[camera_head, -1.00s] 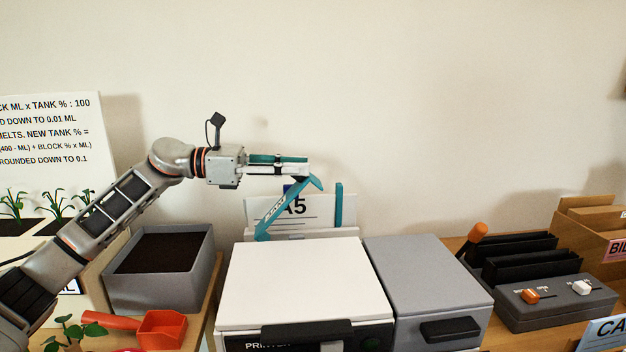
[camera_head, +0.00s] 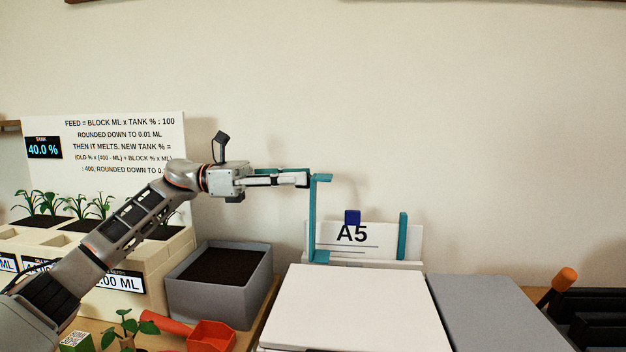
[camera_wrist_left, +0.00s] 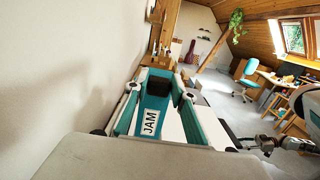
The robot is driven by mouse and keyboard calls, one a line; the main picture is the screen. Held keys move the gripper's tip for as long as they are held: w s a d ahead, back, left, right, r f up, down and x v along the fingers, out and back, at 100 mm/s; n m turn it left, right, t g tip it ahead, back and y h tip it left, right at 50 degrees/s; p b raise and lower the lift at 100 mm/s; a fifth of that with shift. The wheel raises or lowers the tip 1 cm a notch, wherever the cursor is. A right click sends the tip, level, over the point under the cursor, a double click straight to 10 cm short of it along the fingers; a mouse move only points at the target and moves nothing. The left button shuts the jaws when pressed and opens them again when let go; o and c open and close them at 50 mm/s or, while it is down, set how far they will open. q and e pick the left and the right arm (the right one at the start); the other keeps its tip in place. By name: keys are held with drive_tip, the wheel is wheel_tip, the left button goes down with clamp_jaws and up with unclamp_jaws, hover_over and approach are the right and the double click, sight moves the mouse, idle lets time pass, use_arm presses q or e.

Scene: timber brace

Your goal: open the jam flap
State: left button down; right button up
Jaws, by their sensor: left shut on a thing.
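The jam flap (camera_head: 319,216) is a teal piece standing roughly upright at the left end of the A5 paper holder, behind the printer (camera_head: 352,305). In the left wrist view it carries a white JAM label (camera_wrist_left: 150,122). My left gripper (camera_head: 307,179) is shut on the upper part of the flap, coming from the left. In the wrist view the gripper (camera_wrist_left: 160,95) has its fingers at either side of the teal piece. The exact finger contact is partly hidden.
The A5 sheet (camera_head: 345,240) stands behind the printer, with a teal post (camera_head: 402,236) at its right. A grey soil box (camera_head: 222,285), an orange scoop (camera_head: 210,336) and a planter (camera_head: 170,250) lie left. A grey unit (camera_head: 495,312) adjoins the printer's right.

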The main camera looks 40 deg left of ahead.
use_arm(q)
drive_tip(key=shift+s+a+f, duration=0.2)
drive_tip(key=shift+a+f, duration=0.05)
drive_tip(key=shift+f, duration=0.3)
drive_tip(key=shift+s+a+f, duration=0.15)
drive_tip(key=shift+a+f, duration=0.05)
drive_tip(key=shift+f, duration=0.35)
drive_tip(key=c, duration=2)
unclamp_jaws()
drive_tip(key=shift+o, duration=0.2)
drive_tip(key=v, duration=1.2)
drive_tip(key=shift+r, duration=0.3)
drive_tip(key=shift+a, duration=0.1)
